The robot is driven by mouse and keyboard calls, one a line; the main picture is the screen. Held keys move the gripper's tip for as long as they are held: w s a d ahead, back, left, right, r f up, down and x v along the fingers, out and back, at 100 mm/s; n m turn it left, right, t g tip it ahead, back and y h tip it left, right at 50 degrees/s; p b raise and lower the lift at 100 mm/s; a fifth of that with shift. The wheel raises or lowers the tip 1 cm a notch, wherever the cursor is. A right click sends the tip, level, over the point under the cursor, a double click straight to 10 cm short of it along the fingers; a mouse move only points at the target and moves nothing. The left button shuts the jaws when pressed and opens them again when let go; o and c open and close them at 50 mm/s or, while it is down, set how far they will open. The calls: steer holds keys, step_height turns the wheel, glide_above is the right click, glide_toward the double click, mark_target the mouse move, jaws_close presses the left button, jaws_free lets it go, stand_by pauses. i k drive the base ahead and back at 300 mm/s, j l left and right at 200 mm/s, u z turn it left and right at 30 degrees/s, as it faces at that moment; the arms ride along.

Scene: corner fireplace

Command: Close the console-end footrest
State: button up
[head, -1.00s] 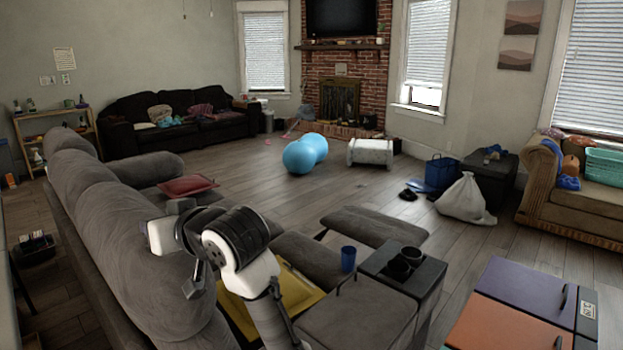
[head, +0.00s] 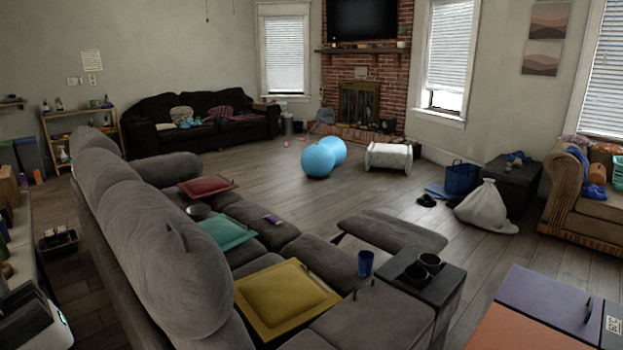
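The grey sectional sofa (head: 150,240) runs from the left toward the front. Its dark console (head: 440,288) with two cup holders stands at the right end. The footrest (head: 385,231) beside the console is a grey padded panel, swung out about level in front of the sofa, with a dark support under its left side. A gap of floor shows between it and the seat. A blue cup (head: 365,263) stands near the console's left edge, in front of the footrest. My gripper is not in view.
Yellow (head: 278,297), teal (head: 228,232) and red (head: 207,186) cushioned trays lie on the sofa. An orange and purple cabinet (head: 545,305) stands at the lower right. Open wood floor (head: 350,197) lies beyond the footrest, with blue balls (head: 318,160) and a white bag (head: 487,207).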

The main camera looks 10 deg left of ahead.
mark_target(391, 235)
steer(key=l+z, duration=0.15)
steer(key=z, duration=1.3)
steer(key=i+l, duration=0.1)
steer(key=l, duration=0.25)
steer(key=i+l+z, duration=0.1)
steer(key=l, duration=0.25)
steer(key=i+l, duration=0.1)
steer(key=l, duration=0.25)
steer(key=i+l+z, duration=0.45)
steer(key=i+l, duration=0.25)
steer(key=i+l+u, duration=0.15)
steer(key=i, duration=0.4)
steer(key=i+l+u, duration=0.2)
steer(key=i, duration=0.35)
steer(key=i+l+u, duration=0.1)
steer(key=i+u, duration=0.25)
steer(key=i, duration=2.05)
